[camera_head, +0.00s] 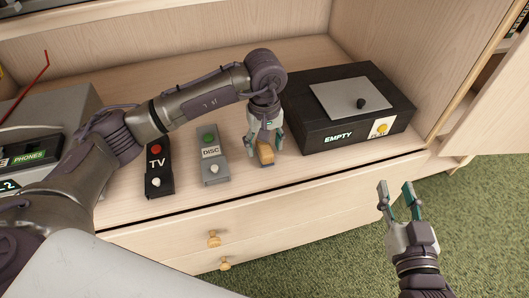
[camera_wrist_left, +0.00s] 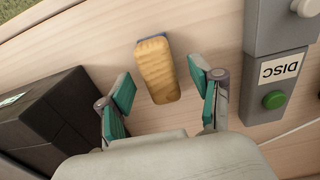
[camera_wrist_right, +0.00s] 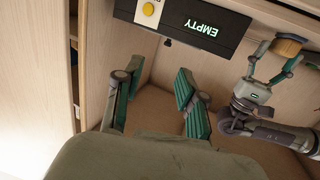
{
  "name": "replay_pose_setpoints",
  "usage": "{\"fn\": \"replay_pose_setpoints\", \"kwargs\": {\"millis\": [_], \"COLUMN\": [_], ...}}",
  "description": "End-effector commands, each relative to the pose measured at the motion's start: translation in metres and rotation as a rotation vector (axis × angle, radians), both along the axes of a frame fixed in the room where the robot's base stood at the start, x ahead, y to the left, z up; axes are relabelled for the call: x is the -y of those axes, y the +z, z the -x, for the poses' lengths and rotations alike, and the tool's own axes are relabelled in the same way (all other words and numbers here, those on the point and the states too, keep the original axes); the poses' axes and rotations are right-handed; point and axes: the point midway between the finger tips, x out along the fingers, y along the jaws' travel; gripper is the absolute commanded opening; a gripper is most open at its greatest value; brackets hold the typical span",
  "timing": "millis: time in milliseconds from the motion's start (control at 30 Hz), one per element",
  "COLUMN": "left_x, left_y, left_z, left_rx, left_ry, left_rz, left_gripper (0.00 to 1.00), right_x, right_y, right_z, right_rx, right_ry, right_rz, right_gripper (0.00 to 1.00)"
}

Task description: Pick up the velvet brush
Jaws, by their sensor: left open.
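The velvet brush (camera_head: 265,153) has a tan wooden body and lies on the light wood shelf between the DISC remote and the black EMPTY box. My left gripper (camera_head: 265,140) is above it, pointing down, fingers apart. In the left wrist view the brush (camera_wrist_left: 157,70) shows between and just beyond the open fingertips (camera_wrist_left: 165,90), with a thin blue-grey edge at its far end. Whether a finger touches it cannot be told. My right gripper (camera_head: 399,190) is open and empty, out in front of the cabinet over the green carpet; its open fingers also show in the right wrist view (camera_wrist_right: 160,85).
The DISC remote (camera_head: 213,165) and TV remote (camera_head: 157,170) lie left of the brush. The black EMPTY box (camera_head: 350,118) stands close on its right. A grey device (camera_head: 40,125) sits at far left. The shelf's front edge is close, above drawers with knobs (camera_head: 213,238).

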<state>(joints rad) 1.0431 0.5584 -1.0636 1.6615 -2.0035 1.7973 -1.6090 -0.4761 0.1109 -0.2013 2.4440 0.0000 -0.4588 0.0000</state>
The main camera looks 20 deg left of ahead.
Motion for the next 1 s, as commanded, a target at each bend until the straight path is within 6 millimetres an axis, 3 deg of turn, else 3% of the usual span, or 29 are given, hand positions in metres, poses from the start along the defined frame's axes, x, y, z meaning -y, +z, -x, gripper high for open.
{"fn": "replay_pose_setpoints", "kwargs": {"millis": [100,400,800,1000], "left_x": [0.001,0.000,0.000,0.000], "left_y": [-0.014,-0.016,-0.016,-0.016], "left_z": [0.001,0.000,0.000,0.000], "left_rx": [-0.002,0.000,0.000,0.001], "left_ry": [0.000,0.000,0.000,0.000], "left_rz": [0.001,0.000,0.000,0.001], "left_gripper": [0.65,0.65,0.00,0.00], "right_x": [-0.003,-0.003,-0.003,-0.004], "right_y": [0.012,0.018,0.018,0.018], "right_z": [-0.002,-0.002,-0.002,-0.002], "right_rx": [0.074,0.103,0.102,0.102], "right_ry": [0.005,0.006,0.006,0.006], "right_rz": [-0.020,-0.026,-0.026,-0.026], "right_gripper": [0.40,0.40,0.40,0.40]}}
